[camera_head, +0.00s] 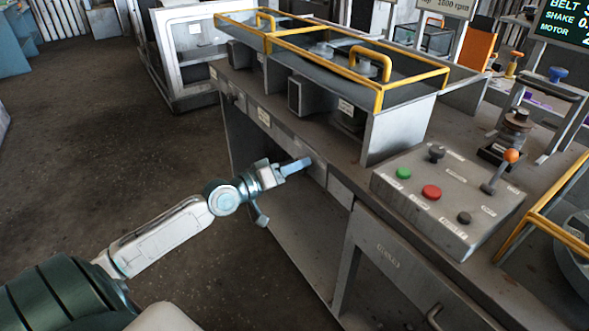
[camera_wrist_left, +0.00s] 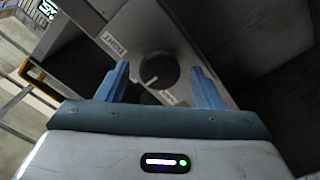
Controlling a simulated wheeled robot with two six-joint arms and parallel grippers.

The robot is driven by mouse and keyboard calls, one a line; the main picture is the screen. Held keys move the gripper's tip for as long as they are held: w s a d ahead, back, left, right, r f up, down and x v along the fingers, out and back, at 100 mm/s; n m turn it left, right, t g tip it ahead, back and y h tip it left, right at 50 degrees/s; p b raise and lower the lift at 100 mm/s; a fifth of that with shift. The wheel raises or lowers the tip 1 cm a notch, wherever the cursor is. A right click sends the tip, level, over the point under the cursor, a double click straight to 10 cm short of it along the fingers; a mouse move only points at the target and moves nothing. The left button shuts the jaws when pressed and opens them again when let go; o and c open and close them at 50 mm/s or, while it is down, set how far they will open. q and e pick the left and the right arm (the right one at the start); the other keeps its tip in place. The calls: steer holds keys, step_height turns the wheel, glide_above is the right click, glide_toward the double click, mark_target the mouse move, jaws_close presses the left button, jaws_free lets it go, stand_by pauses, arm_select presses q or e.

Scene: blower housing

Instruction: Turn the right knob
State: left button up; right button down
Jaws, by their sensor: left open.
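The wrist view shows a dark round knob (camera_wrist_left: 158,72) with a white pointer line on a grey panel. A label beside it reads "RIGHT" upside down. My left gripper (camera_wrist_left: 161,84) is open, with one blue finger on each side of the knob in that view. I cannot tell whether the fingers touch it. In the head view my left gripper (camera_head: 282,192) is in front of the bench's front face, its fingers spread. The knob is not clear there. My right gripper is not in view.
A control box (camera_head: 448,195) with green and red buttons, dark knobs and an orange-tipped lever stands on the bench. A yellow-railed housing (camera_head: 402,135) rises behind the bench edge. A drawer (camera_head: 395,265) is at lower right. Floor (camera_head: 100,150) at left is clear.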

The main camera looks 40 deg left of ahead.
arm_select(q)
steer(key=shift+w+d, duration=0.1)
steer(key=shift+w, duration=0.05)
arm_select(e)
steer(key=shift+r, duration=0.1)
arm_select(q)
steer(key=c, duration=1)
steer(key=shift+o, duration=0.2)
steer(key=shift+m, duration=0.3)
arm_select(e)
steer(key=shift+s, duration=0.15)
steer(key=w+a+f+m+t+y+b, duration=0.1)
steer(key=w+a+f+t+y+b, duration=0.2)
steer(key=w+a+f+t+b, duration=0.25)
arm_select(q)
steer(key=shift+m+b, duration=1.7)
steer(key=shift+m, duration=4.1)
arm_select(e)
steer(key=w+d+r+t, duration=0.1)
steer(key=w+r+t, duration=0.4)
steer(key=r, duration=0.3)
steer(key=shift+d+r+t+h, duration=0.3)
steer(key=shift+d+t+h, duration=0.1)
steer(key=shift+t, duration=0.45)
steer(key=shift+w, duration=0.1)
